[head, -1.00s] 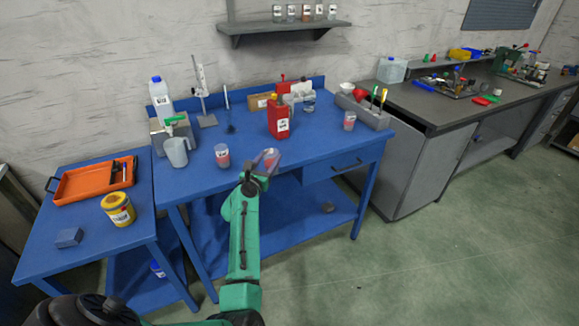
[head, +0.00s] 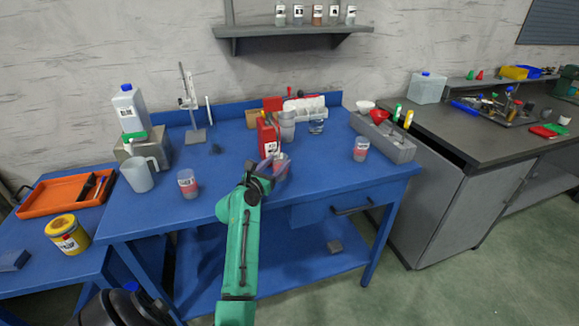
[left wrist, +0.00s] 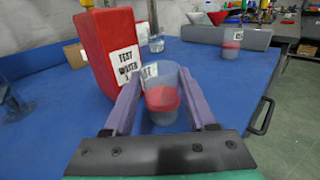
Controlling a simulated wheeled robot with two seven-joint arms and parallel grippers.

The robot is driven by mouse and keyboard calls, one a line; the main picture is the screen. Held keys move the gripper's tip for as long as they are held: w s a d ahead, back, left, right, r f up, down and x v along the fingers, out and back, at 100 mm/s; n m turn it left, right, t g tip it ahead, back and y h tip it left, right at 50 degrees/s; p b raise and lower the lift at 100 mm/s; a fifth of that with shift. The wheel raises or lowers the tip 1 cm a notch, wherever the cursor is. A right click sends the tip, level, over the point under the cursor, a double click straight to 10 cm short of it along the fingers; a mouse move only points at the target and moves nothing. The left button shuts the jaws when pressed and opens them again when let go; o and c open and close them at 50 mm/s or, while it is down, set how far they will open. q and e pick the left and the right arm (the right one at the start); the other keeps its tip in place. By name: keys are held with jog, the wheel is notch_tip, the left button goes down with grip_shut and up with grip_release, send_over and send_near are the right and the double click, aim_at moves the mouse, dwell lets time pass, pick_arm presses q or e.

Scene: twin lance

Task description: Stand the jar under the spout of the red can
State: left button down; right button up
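The red can (head: 268,137) stands on the blue table, its white label facing me. It also fills the upper left of the left wrist view (left wrist: 112,52). Its spout is not clear in either view. My left gripper (head: 266,167) is closed around a clear jar (head: 282,167) with red contents. In the left wrist view the jar (left wrist: 162,95) sits between the two purple fingers, just right of the can and close to it. I cannot tell whether the jar's base touches the table. My right gripper is not in view.
Similar jars stand at left (head: 188,184) and right (head: 361,149). A clear beaker (head: 287,125) and a white rack (head: 308,108) are behind the can. The table's front middle is clear.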

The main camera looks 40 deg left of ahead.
pick_arm(q)
jog(key=shift+s+d+p, duration=0.15)
jog(key=shift+d+p, duration=0.15)
jog(key=shift+s+a+r, duration=0.1)
jog(key=shift+s+a, duration=0.15)
jog(key=shift+s, duration=0.4)
jog(key=c, duration=0.6)
grip_release()
jog(key=shift+w+f, duration=0.2)
jog(key=o, duration=0.4)
jog(key=shift+w+f, duration=0.1)
jog(key=shift+w, duration=0.1)
jog(key=shift+d, duration=0.1)
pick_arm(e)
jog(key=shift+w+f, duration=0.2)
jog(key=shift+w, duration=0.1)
pick_arm(q)
jog(key=shift+s, duration=0.15)
jog(key=shift+r, duration=0.3)
jog(key=s, duration=0.4)
jog(key=s+d, duration=0.1)
jog(key=s, duration=0.2)
jog(key=s+d+b, duration=0.1)
jog(key=s, duration=0.3)
jog(key=shift+s, duration=0.35)
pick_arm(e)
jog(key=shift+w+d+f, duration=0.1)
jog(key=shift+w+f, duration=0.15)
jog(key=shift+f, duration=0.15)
